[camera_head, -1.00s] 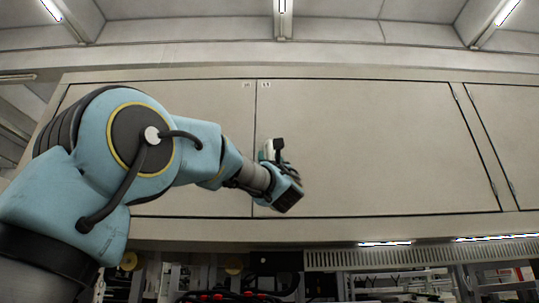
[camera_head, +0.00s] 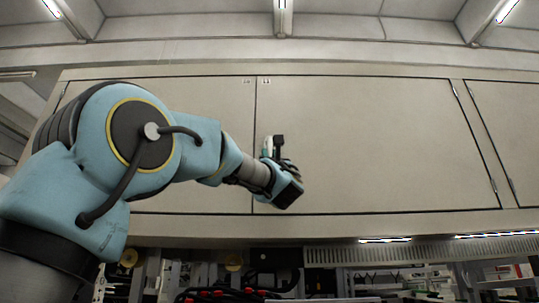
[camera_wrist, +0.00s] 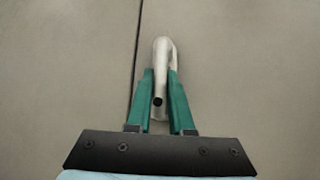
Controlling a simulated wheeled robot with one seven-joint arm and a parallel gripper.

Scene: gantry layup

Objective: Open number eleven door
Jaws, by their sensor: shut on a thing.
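A wide beige cabinet door (camera_head: 370,145) with a small label (camera_head: 266,82) at its top left corner, too small to read surely, fills the middle of the head view. It looks flush and closed, with hinges on its right edge. My gripper (camera_wrist: 160,78) has its two green fingers shut on a pale metal handle (camera_wrist: 162,48), just right of the dark door seam (camera_wrist: 136,60). In the head view, my wrist hides most of the handle near the door's lower left corner.
A neighbouring door (camera_head: 220,110) lies left of the seam, partly behind my arm, and another door (camera_head: 510,130) lies at the right. Below are a vented strip (camera_head: 330,257) and cluttered equipment (camera_head: 240,294). The space before the door's right part is clear.

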